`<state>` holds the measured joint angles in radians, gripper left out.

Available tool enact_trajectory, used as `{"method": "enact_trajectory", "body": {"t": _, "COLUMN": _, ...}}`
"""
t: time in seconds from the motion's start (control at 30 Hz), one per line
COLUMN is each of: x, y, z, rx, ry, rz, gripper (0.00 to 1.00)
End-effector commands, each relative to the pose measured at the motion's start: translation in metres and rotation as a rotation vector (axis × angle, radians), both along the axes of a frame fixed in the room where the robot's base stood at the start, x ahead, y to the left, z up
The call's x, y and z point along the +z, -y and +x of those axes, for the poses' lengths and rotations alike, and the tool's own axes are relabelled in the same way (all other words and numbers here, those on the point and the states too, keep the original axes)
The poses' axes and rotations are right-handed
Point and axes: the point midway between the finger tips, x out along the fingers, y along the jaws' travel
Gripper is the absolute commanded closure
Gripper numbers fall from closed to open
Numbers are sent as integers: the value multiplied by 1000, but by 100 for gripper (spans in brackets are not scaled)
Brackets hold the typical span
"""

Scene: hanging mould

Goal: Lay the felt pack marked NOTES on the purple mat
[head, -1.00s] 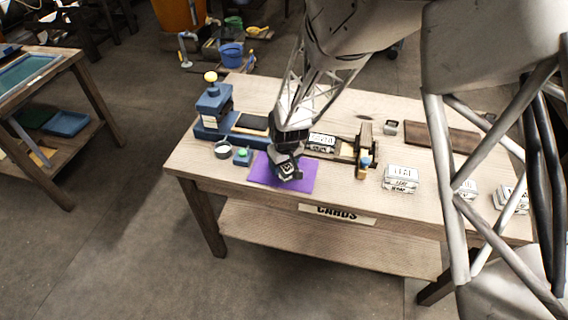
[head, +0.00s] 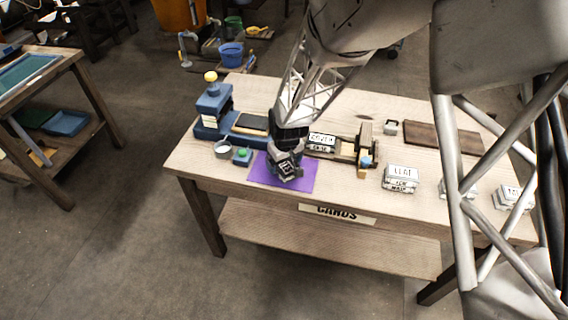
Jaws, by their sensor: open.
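The purple mat (head: 305,181) lies flat near the front edge of the workbench, left of its middle. My gripper (head: 286,177) is open and points down over the mat, hiding its middle. A small pale-marked shape shows at the fingertips, too small to tell whether it is a pack or part of the gripper. I cannot read NOTES on any pack. A pack at the right end (head: 513,196) and a partly hidden pack (head: 458,190) behind my arm's struts have labels I cannot make out.
A white stack marked LEAF (head: 401,178) stands right of the mat. A pack marked COVER (head: 322,141) sits in a wooden holder behind the mat. A blue press (head: 213,108), a cup (head: 223,148) and a green-topped block (head: 242,156) stand to the left.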

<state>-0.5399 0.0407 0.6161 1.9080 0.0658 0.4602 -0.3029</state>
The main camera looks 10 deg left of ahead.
Motion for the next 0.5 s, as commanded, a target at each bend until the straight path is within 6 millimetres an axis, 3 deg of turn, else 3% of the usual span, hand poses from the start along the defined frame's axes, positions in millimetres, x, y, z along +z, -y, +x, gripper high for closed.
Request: {"method": "enact_trajectory", "body": {"t": 0.5, "x": 75, "y": 6, "z": -6, "rx": 0, "ry": 2, "rz": 1, "gripper": 11}}
